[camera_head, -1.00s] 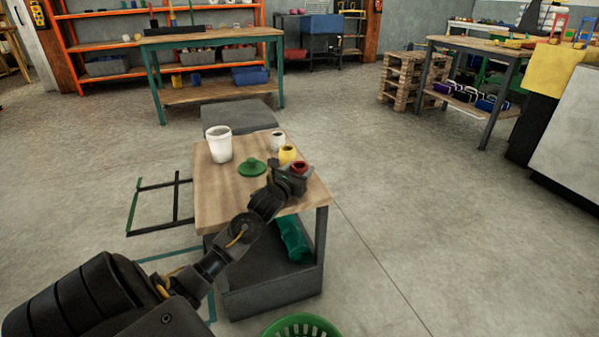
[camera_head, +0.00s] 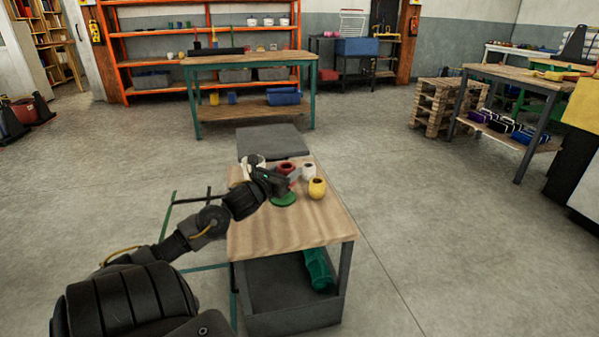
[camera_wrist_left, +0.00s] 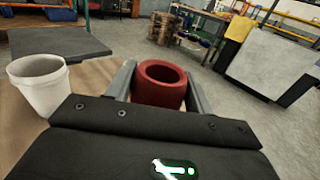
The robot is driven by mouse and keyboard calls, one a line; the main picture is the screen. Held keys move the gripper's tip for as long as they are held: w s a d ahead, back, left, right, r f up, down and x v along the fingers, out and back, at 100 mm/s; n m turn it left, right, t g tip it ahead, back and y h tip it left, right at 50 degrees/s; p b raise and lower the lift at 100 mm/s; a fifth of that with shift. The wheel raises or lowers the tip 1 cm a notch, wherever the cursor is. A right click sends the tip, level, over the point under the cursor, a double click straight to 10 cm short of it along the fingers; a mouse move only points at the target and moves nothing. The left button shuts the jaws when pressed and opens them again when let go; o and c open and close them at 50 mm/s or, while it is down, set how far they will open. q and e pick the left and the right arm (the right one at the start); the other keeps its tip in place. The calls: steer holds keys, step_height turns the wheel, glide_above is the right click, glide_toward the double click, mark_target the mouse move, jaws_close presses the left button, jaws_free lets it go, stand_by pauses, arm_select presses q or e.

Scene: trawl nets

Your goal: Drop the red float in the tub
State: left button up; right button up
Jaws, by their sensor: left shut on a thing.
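My left gripper (camera_head: 284,182) is shut on the red float (camera_head: 286,168) and holds it over the back part of the small wooden table. In the left wrist view the red float (camera_wrist_left: 161,86) sits upright between the two grey fingers (camera_wrist_left: 160,92), its round opening facing up. The white tub (camera_head: 248,168) stands open on the table, partly hidden behind my left gripper in the head view. In the left wrist view the tub (camera_wrist_left: 40,92) is to the left of the float, apart from it. My right gripper is not in view.
A white float (camera_head: 308,171) and a yellow float (camera_head: 317,188) stand on the table (camera_head: 295,228), right of my gripper. A green lid (camera_head: 284,199) lies just below the gripper. The table's front half is clear. A green roll (camera_head: 319,269) lies on the lower shelf.

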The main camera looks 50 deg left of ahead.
arm_select(q)
steer(key=shift+s+a+r, duration=0.25)
steer(key=shift+s+a, duration=0.1)
steer(key=shift+s, duration=0.05)
steer(key=shift+d, duration=0.1)
